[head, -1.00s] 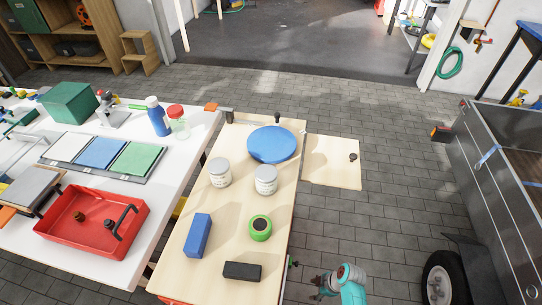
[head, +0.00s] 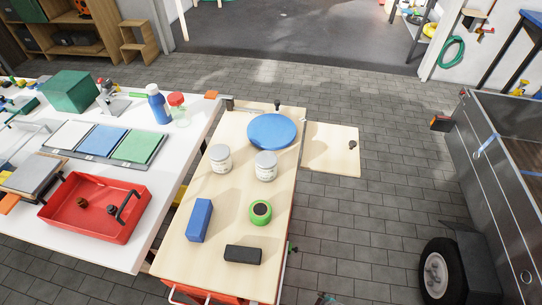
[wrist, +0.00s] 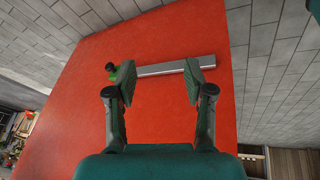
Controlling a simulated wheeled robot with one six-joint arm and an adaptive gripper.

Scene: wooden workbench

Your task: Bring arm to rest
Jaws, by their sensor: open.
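My gripper (wrist: 160,82) is open in the wrist view, its two green-and-dark fingers apart. It faces a red panel (wrist: 170,130), with a pale metal bar (wrist: 175,66) and a small dark knob (wrist: 111,67) showing beyond the fingertips. I see nothing held between the fingers. In the head view only a small bit of my arm shows at the bottom edge, beside the wooden workbench (head: 225,265); the gripper's exact place there is hidden.
The bench bears a blue disc (head: 272,131), two lidded jars (head: 220,158), a blue block (head: 200,220), a green round item (head: 260,212) and a black block (head: 243,254). A white table (head: 110,261) stands left, a wheeled trailer (head: 495,190) right.

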